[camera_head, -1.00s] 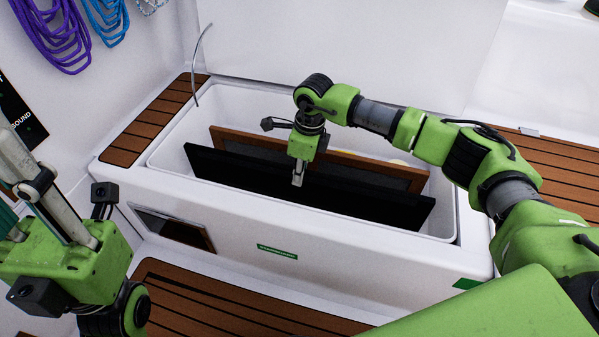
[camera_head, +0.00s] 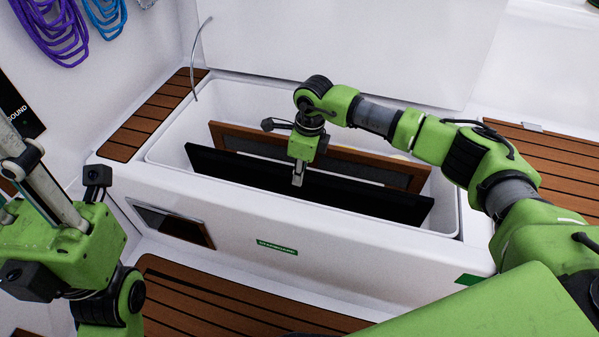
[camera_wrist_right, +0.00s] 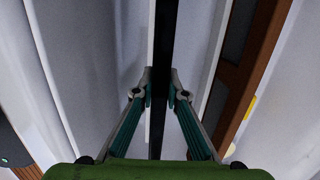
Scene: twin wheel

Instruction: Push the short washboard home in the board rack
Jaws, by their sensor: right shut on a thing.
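A long black board (camera_head: 370,200) stands on edge in the white locker (camera_head: 452,215), near its front wall. A brown wood-framed board (camera_head: 345,163) with a dark panel stands behind it, apart. I cannot tell which is the short washboard. My right gripper (camera_head: 298,181) points down and is shut on the black board's top edge, about mid-length. In the right wrist view the black board (camera_wrist_right: 160,40) runs between the two fingertips (camera_wrist_right: 160,85). The rack slots are hidden. My left gripper (camera_head: 30,175) is at the far left, cut by the picture edge, and appears empty.
Slatted wood tops flank the locker at left (camera_head: 150,115) and right (camera_head: 548,160). A thin curved rod (camera_head: 196,60) rises at the back left. Coiled ropes (camera_head: 52,28) hang above left.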

